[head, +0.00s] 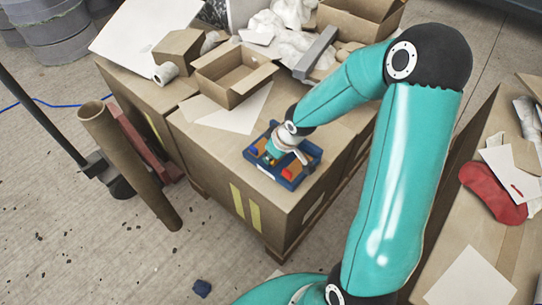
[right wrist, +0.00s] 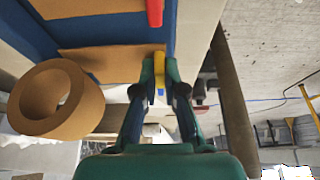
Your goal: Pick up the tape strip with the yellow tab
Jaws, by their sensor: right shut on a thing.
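The yellow tab (right wrist: 159,68) stands between the fingers of my right gripper (right wrist: 160,80) in the right wrist view. A flat brown tape strip (right wrist: 108,62) runs left from the tab, along the blue tray (right wrist: 25,25). My right gripper is shut on the tab end of this strip. In the head view the right gripper (head: 275,158) is low over the blue tray (head: 318,152) on the cardboard-topped bench, and hides the strip there. My left gripper is not in view.
A brown tape roll (right wrist: 55,98) is left of the fingers in the wrist view. A red piece (head: 288,173) lies in the tray. An open carton (head: 232,75) stands behind it. A tall cardboard tube (head: 128,165) stands left of the bench (head: 215,165).

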